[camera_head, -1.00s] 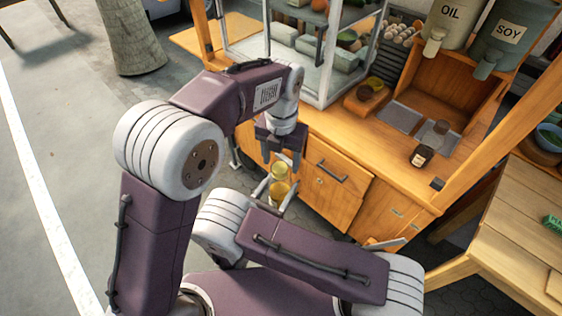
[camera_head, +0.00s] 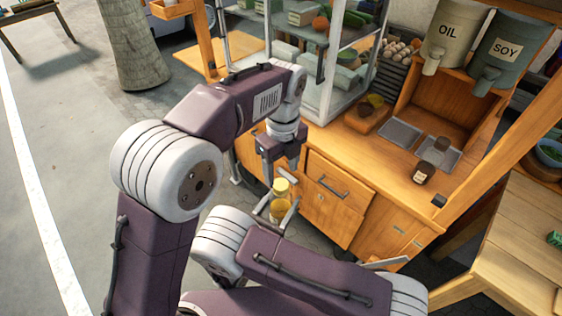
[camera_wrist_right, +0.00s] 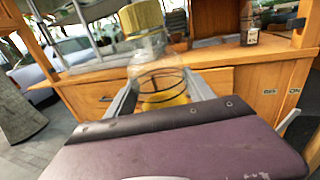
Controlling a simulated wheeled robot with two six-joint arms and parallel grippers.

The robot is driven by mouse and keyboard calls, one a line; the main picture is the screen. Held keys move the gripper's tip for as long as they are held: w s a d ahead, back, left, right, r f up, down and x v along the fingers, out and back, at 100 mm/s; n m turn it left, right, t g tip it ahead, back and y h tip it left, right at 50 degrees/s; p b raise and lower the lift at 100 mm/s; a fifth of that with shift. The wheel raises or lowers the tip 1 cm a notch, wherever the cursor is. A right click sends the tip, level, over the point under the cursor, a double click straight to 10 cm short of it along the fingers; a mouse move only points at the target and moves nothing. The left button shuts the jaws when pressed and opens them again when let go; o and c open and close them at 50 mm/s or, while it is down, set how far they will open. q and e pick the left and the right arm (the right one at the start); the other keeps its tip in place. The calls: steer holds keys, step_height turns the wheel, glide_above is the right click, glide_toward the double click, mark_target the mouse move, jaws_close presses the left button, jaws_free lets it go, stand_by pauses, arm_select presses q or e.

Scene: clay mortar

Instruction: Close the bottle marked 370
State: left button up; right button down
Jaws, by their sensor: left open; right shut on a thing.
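A clear bottle (camera_head: 279,212) with yellow contents stands upright between the fingers of my right gripper (camera_head: 279,205), which is shut on it. In the right wrist view the bottle (camera_wrist_right: 155,65) shows clear glass above a yellow layer. A gold-yellow cap (camera_head: 281,187) sits at the top of the bottle; the cap (camera_wrist_right: 141,16) is cut by the top edge of the right wrist view. I cannot tell how firmly it is seated. My left gripper (camera_head: 280,176) is open, pointing down just above the cap. No 370 marking is readable.
A wooden cart counter with a drawer (camera_head: 338,184) stands just behind the bottle. On it are a dark jar (camera_head: 423,172), metal trays (camera_head: 400,133) and a glass case (camera_head: 325,75). OIL (camera_head: 450,37) and SOY (camera_head: 507,50) dispensers are above. A wooden table (camera_head: 510,235) is at right.

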mark_target(281, 184)
arm_select(q)
steer(key=n, duration=0.6)
steer(key=shift+r+n, duration=0.15)
steer(key=shift+n, duration=0.25)
steer(key=n, duration=0.3)
steer(key=shift+s+n, duration=0.1)
steer(key=shift+n, duration=0.2)
steer(key=n, duration=0.6)
steer(key=shift+r, duration=0.2)
steer(key=n, duration=0.3)
steer(key=shift+r+n, duration=0.1)
steer(key=shift+n, duration=0.3)
steer(key=n, duration=0.6)
steer(key=shift+a+r, duration=0.1)
steer(key=shift+r, duration=0.1)
steer(key=n, duration=0.3)
steer(key=shift+r+n, duration=0.15)
steer(key=shift+n, duration=0.25)
steer(key=n, duration=0.6)
steer(key=shift+r, duration=0.35)
steer(key=shift+r+n, duration=0.1)
steer(key=shift+n, duration=0.4)
steer(key=shift+r, duration=0.25)
step_height(281, 184, down, 8)
steer(key=shift+f, duration=0.1)
